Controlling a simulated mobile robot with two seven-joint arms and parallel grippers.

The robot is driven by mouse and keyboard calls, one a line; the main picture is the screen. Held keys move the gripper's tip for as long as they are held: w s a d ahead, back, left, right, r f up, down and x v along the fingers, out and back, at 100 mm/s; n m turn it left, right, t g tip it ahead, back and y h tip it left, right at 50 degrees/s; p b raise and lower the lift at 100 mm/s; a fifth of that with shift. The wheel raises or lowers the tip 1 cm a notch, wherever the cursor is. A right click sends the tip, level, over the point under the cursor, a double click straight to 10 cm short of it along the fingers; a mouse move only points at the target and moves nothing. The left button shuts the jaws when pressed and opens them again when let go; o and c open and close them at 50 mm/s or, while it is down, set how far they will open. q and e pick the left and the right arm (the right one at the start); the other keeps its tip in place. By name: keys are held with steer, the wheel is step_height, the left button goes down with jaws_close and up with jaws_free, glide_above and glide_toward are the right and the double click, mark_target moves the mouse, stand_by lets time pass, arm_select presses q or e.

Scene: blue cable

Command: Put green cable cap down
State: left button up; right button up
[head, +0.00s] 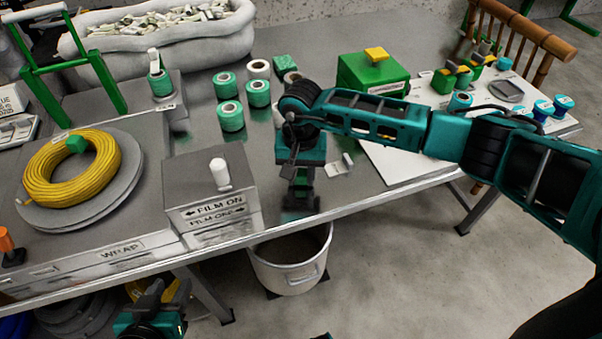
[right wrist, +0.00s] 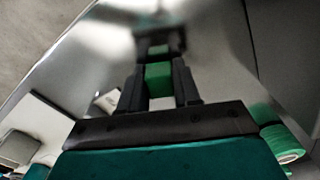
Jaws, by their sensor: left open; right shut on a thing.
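My right gripper (head: 299,203) points down over the grey table (head: 350,205), close to its front edge. In the right wrist view my right gripper (right wrist: 160,88) is shut on a small green block, the green cable cap (right wrist: 159,76), held between its two dark fingers. A blurred reflection shows on the metal surface beyond it; whether the cap touches the table cannot be told. The gripper hides the cap in the head view. My left gripper (head: 163,290) is open and empty, low in front of the table at the bottom left.
A yellow cable coil (head: 48,178) with a green piece (head: 76,144) lies on a round plate at left. A film box (head: 205,185) stands left of my right gripper; green rolls (head: 230,117) stand behind. A white bin (head: 290,277) is below the table edge. A green box (head: 370,75) stands behind.

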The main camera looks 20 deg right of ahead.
mark_target(301, 172)
steer(key=shift+f, duration=0.25)
steer(key=o, duration=0.6)
steer(key=shift+s, duration=0.1)
steer(key=o, duration=0.4)
steer(key=shift+f, duration=0.2)
arm_select(q)
steer(key=shift+w, duration=0.15)
arm_select(e)
steer(key=shift+d, duration=0.25)
steer(key=shift+r+p, duration=0.35)
steer(key=shift+p, duration=0.05)
arm_select(q)
steer(key=shift+s+a+r+p, duration=0.35)
steer(key=shift+r+p, duration=0.1)
steer(key=shift+p, duration=0.2)
arm_select(e)
step_height(301, 172, up, 13)
steer(key=shift+a, duration=0.2)
arm_select(q)
steer(key=shift+w, duration=0.1)
